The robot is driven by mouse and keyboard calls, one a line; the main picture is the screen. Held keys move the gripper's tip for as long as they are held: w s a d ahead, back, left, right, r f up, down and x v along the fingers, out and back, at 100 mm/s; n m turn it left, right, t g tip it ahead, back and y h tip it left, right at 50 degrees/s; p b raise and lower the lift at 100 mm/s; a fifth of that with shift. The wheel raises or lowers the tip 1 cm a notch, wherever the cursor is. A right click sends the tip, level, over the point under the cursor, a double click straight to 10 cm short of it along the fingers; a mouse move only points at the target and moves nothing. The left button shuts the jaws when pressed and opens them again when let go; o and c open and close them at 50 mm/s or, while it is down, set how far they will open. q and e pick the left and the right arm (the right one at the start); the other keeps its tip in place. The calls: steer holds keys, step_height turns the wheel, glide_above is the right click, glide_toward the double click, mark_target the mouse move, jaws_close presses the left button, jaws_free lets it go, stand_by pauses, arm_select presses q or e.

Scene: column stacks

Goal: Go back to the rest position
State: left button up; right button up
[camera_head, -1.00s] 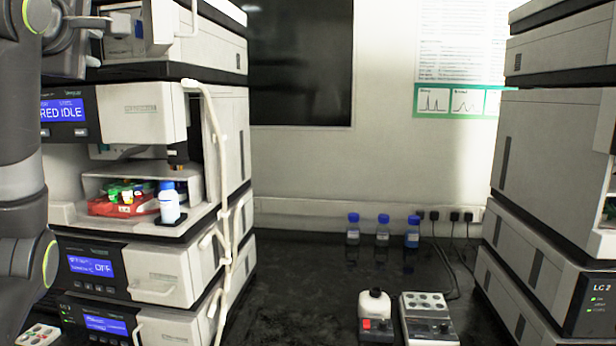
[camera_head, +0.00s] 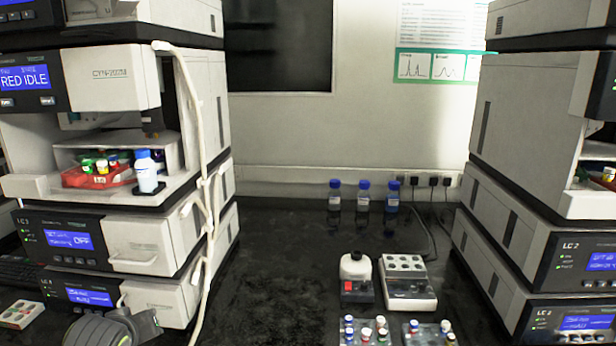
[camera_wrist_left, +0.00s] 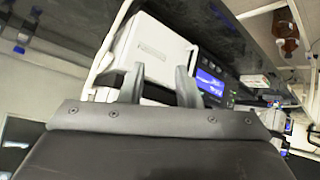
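My left gripper (camera_wrist_left: 158,78) shows in the left wrist view, with its two dark fingers apart and no object held between them. Beyond the fingers is a white instrument module (camera_wrist_left: 150,50) with a blue display. In the head view, only a dark rounded part of my left arm shows at the bottom left, in front of the left instrument stack (camera_head: 155,250); the fingers cannot be made out there. My right arm and gripper are not in view.
The left stack's open bay holds a red tray (camera_head: 85,181) of vials and a blue-capped bottle (camera_head: 146,172). A right stack (camera_head: 520,130) stands opposite. Between them, the dark bench (camera_head: 275,260) carries a small mixer (camera_head: 356,278), a block heater (camera_head: 407,283), vial racks and blue-capped bottles.

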arm_select(q)
steer(key=s+d+f+m+g, duration=0.1)
steer(key=s+f+m+g, duration=0.1)
steer(key=s+f, duration=0.6)
steer(key=s+d+f+m+g, duration=0.15)
steer(key=s+f, duration=0.25)
steer(key=s, duration=0.9)
steer(key=s+f+m+g, duration=0.2)
steer(key=s+f, duration=0.4)
steer(key=s, duration=0.4)
step_height(320, 180, down, 26)
steer(key=s+a+g+h, duration=0.1)
steer(key=a, duration=0.1)
steer(key=s+d+f+g, duration=0.1)
steer(key=s+f, duration=1.3)
steer(key=shift+s+d+f+h, duration=0.3)
steer(key=shift+g, duration=0.25)
